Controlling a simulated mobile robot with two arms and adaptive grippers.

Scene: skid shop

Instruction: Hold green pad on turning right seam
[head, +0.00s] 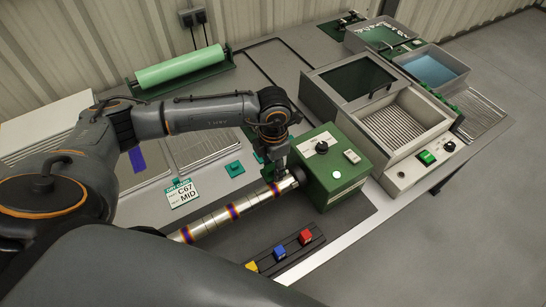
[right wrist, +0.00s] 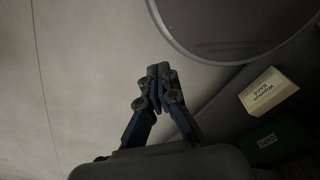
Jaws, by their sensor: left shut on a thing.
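The metal tube (head: 215,219) lies level, with purple-and-gold tinted seam bands along it. Its right end meets a dark chuck on the green drive box (head: 333,165). The right seam (head: 275,189) is just left of the chuck. My left gripper (head: 277,176) points down over this seam, shut on a small green pad (head: 268,172) that is mostly hidden by the fingers. The pad is at the top of the tube; I cannot tell if it touches. One still picture does not show whether the tube turns. My right gripper (right wrist: 160,72) is shut and empty in the right wrist view.
A dark rack (head: 290,250) in front of the tube holds red, blue and yellow pads. A C67 MID card (head: 182,193) and a small green block (head: 235,169) lie behind it.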

